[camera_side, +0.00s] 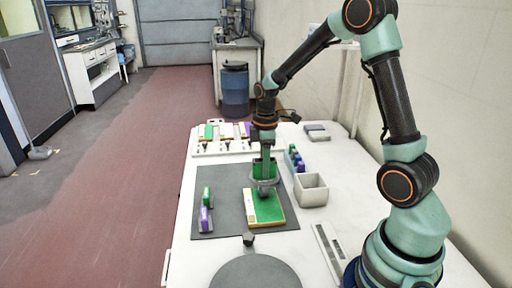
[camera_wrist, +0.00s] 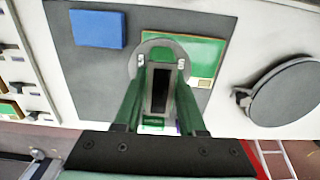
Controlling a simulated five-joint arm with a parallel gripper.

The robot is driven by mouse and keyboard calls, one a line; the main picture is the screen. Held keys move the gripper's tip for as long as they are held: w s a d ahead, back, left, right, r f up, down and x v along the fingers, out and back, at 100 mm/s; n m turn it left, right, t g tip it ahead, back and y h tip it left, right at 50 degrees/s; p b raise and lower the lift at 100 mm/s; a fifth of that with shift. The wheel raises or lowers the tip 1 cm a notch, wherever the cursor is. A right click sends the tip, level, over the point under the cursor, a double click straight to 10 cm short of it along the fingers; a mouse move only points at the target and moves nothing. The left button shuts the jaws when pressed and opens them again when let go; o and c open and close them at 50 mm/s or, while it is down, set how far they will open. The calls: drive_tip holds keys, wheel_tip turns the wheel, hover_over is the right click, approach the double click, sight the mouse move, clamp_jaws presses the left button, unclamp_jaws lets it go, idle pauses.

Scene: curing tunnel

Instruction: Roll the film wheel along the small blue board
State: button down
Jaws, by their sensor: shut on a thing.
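My gripper (camera_side: 264,172) is shut on the film wheel (camera_side: 264,188), a grey round piece at its fingertips. In the side view the wheel is over the far end of a green board (camera_side: 268,208); I cannot tell whether it touches. In the wrist view the wheel (camera_wrist: 139,54) shows partly behind my fingers and overlaps the left part of the green board (camera_wrist: 202,52). The small blue board (camera_wrist: 97,29) lies flat on the dark mat, left of the wheel and apart from it. In the side view I cannot make out the blue board behind my gripper.
The dark mat (camera_side: 228,180) lies on a white table. Green and purple pieces (camera_side: 206,212) stand on its left part. A white open box (camera_side: 311,190) and small bottles are to the right, a rack (camera_side: 210,147) at the far end, a grey disc (camera_side: 255,273) at the front.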

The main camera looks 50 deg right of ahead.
drive_tip(key=shift+s+a, duration=2.05)
drive_tip(key=shift+a, duration=0.05)
drive_tip(key=shift+s+a, duration=0.1)
drive_tip(key=shift+s, duration=0.05)
